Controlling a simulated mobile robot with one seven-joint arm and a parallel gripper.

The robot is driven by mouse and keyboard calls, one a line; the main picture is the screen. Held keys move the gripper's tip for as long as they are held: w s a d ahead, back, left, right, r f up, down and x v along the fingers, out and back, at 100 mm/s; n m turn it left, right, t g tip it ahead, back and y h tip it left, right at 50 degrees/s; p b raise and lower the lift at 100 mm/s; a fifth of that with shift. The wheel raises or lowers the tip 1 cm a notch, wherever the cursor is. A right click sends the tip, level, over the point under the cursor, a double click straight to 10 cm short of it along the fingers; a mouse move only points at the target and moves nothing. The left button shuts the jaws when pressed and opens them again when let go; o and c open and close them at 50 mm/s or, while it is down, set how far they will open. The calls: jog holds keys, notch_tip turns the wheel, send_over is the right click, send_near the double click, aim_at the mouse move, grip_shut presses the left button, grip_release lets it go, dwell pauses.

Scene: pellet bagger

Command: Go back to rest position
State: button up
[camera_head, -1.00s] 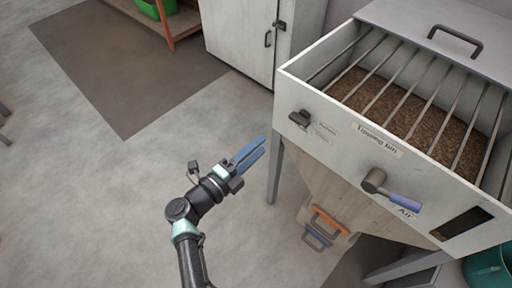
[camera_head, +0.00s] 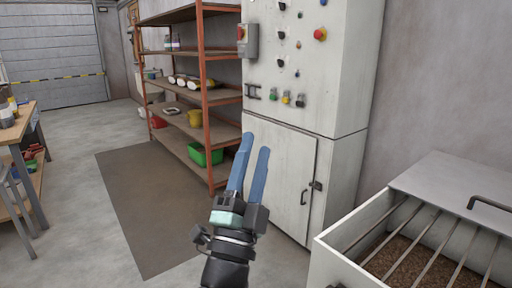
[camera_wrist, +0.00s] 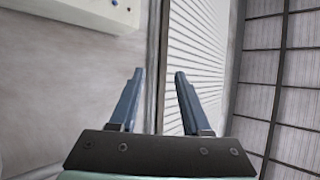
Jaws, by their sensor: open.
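My gripper (camera_head: 250,172) points upward in the middle of the head view, in front of the white cabinet. Its two blue fingers stand apart with nothing between them. In the wrist view the fingers (camera_wrist: 156,95) are also spread and empty, with a wall and a ribbed white surface behind them.
The tipping bin (camera_head: 345,266) with bars over brown pellets is at the lower right. The control cabinet (camera_head: 278,178) stands behind my gripper. A shelf rack (camera_head: 207,100) and a workbench (camera_head: 14,133) stand further left. Open floor (camera_head: 85,235) lies between them.

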jog(key=s+a+r+n+t+y, duration=0.1)
jog(key=s+r+n+y, duration=0.45)
jog(key=r, duration=0.25)
jog(key=s+a+r+n+t+y, duration=0.1)
jog(key=s+r+n+t+y, duration=0.1)
jog(key=s+r+n+y, duration=0.35)
jog(key=s+d+r+n+h, duration=0.3)
jog(key=s+r+n, duration=0.35)
jog(key=s, duration=0.25)
notch_tip(320, 180, up, 18)
jog(key=p, duration=1.7)
jog(key=shift+w+a+m+g+p, duration=0.3)
jog(key=shift+w+a+m, duration=0.05)
jog(key=shift+a+m, duration=0.1)
jog(key=shift+f, duration=0.15)
